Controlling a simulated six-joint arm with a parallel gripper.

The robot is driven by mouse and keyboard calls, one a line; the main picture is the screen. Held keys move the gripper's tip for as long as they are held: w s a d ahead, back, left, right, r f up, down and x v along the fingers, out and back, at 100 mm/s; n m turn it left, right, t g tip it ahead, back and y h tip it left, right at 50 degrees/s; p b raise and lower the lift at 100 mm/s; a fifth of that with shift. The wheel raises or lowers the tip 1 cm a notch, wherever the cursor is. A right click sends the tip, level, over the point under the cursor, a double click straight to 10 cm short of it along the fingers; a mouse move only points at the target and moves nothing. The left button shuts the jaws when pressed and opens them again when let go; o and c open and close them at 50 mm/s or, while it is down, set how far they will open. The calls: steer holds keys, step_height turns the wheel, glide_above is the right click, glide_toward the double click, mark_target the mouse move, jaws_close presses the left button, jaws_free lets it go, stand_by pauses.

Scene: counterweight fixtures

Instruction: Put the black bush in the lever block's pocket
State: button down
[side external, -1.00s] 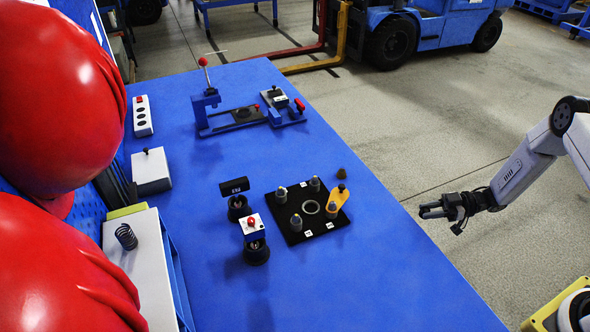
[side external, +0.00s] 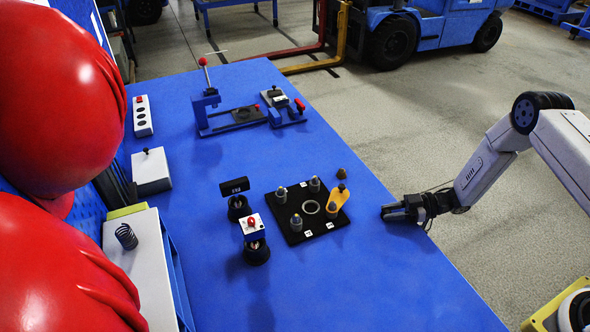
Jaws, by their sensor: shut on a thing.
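My gripper (side external: 392,211) is over the right edge of the table, its fingers pointing left. It is shut on the black bush, which is too small and dark to tell apart from the fingers. I cannot tell which of these is the lever block.
A red-handled clamp (side external: 285,108) is farther back. The table's front right is clear.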

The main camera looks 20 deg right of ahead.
steer(key=shift+w+a+r, duration=0.1)
steer(key=shift+w+a, duration=0.15)
steer(key=shift+a, duration=0.4)
steer(key=shift+w+a, duration=0.2)
steer(key=shift+a, duration=0.4)
steer(key=shift+c, duration=2.3)
jaws_free()
steer(key=shift+d+f, duration=0.1)
steer(key=shift+f, duration=0.1)
steer(key=shift+v, duration=3.85)
steer(key=shift+w, duration=0.15)
